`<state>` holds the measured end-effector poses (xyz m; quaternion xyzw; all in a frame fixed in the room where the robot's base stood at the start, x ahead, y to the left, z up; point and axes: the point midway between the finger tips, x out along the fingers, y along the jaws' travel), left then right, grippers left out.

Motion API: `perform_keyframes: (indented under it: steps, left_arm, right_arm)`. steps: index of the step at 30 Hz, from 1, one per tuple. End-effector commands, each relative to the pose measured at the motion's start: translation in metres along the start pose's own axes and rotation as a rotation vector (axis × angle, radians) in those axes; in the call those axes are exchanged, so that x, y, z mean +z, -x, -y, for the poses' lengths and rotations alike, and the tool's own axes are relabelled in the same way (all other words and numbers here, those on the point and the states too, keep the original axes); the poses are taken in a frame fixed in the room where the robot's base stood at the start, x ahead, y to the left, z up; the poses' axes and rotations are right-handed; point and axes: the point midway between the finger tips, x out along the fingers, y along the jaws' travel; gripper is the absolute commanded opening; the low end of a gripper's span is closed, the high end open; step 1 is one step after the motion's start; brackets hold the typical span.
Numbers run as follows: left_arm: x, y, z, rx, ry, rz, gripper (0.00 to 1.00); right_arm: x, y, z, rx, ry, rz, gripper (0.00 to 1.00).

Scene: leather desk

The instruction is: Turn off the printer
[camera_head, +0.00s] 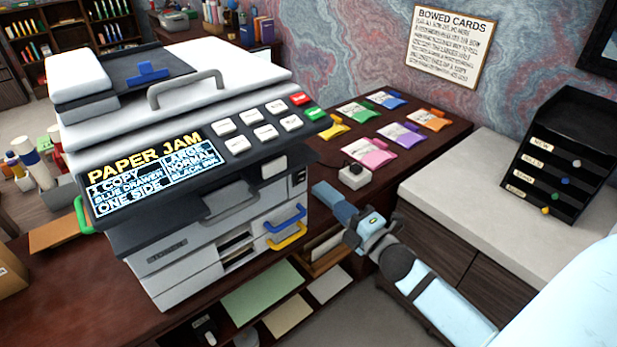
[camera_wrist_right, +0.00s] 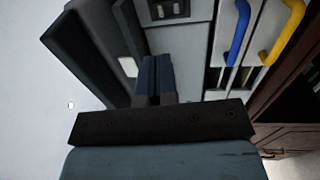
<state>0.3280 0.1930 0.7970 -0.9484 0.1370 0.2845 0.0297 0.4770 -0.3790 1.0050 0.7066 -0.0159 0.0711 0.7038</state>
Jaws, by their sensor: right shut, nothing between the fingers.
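The printer (camera_head: 180,262) stands on the dark wooden desk, its screen (camera_head: 140,175) lit with "PAPER JAM". A small dark switch panel (camera_head: 298,178) is on its right side, just under the control-panel overhang. In the right wrist view the switch panel (camera_wrist_right: 170,10) is at the top, just beyond the fingertips. My right gripper (camera_head: 318,187) is shut and empty, pointing at that side of the printer, close to the switch panel. Its closed fingers show in the right wrist view (camera_wrist_right: 155,68). Whether they touch the printer I cannot tell. My left gripper is not in view.
Below the switch panel are a blue handle (camera_head: 286,219) and a yellow handle (camera_head: 288,237). The button panel has a red button (camera_head: 299,99) and a green button (camera_head: 315,113). A small white box (camera_head: 354,177) and several coloured packets lie behind my gripper.

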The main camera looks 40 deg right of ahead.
Motion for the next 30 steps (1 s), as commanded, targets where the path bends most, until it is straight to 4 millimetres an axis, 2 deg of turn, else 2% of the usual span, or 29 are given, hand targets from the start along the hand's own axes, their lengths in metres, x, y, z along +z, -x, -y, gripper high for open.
perform_keyframes:
  steps: [9,15,21,30]
  left_arm:
    - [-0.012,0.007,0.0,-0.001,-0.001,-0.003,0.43]
    - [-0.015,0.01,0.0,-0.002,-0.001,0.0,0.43]
    - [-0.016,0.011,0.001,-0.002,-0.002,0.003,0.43]
    - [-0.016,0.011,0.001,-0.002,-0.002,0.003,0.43]
  right_arm:
    - [0.0,-0.069,-0.003,0.002,0.0,0.0,0.0]
    - [0.0,-0.104,-0.003,0.001,-0.001,0.0,0.0]
    - [0.0,-0.121,-0.001,-0.001,-0.001,0.0,0.0]
    - [0.0,-0.124,0.0,0.0,-0.001,0.0,0.0]
